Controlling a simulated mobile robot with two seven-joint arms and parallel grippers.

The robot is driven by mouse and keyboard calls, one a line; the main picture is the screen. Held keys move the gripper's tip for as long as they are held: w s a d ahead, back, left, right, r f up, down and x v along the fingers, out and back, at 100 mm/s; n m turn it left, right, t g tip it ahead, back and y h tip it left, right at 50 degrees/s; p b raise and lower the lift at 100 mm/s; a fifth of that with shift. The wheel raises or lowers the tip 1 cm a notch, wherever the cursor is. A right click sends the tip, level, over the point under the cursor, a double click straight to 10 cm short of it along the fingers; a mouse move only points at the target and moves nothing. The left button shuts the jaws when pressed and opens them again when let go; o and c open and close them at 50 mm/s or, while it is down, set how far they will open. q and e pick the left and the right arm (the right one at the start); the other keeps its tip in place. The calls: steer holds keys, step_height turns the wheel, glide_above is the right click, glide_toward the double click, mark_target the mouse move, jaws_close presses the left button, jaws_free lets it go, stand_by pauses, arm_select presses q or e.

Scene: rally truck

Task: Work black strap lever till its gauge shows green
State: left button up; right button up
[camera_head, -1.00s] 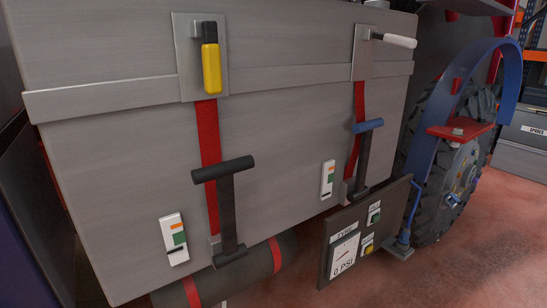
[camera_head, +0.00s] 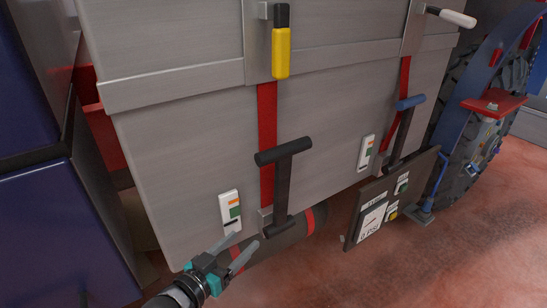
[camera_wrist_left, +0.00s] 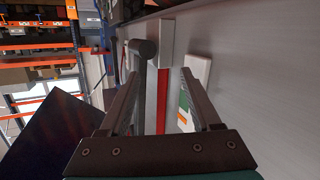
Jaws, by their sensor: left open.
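The black strap lever (camera_head: 284,190) hangs on the red strap (camera_head: 267,120) of the grey box, its T-shaped handle at the top. Its gauge (camera_head: 231,211) is a white plate to the left with orange and green bands; a dark mark shows near its bottom, below the green. My left gripper (camera_head: 247,240) is open and empty, low in front of the box, below the gauge and left of the lever's foot. In the left wrist view the lever (camera_wrist_left: 143,55) and red strap (camera_wrist_left: 163,100) appear between the open fingers, apart from them; the gauge (camera_wrist_left: 190,95) is partly hidden by the right finger.
A blue-handled lever (camera_head: 405,125) with its own gauge (camera_head: 366,153) is on the right. A yellow latch handle (camera_head: 281,52) hangs above. A dark roll (camera_head: 285,238) lies under the box, and a dark tyre panel (camera_head: 396,195) stands lower right. Floor in front is clear.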

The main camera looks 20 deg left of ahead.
arm_select(q)
step_height(320, 180, up, 8)
steer(key=m+t+h, duration=0.1)
steer(key=t+h, duration=0.1)
steer(key=h, duration=0.2)
steer(key=m+h, duration=0.3)
steer(key=h, duration=0.2)
glide_toward(288, 151)
steer(key=shift+t, duration=0.3)
steer(key=x, duration=0.3)
steer(key=f+p+x, duration=0.1)
steer(key=x, duration=0.3)
steer(key=w+p+x, duration=0.1)
steer(key=x, duration=0.2)
steer(key=shift+w+a+f, duration=0.15)
steer(key=shift+w, duration=0.05)
steer(key=shift+c, duration=0.3)
jaws_close()
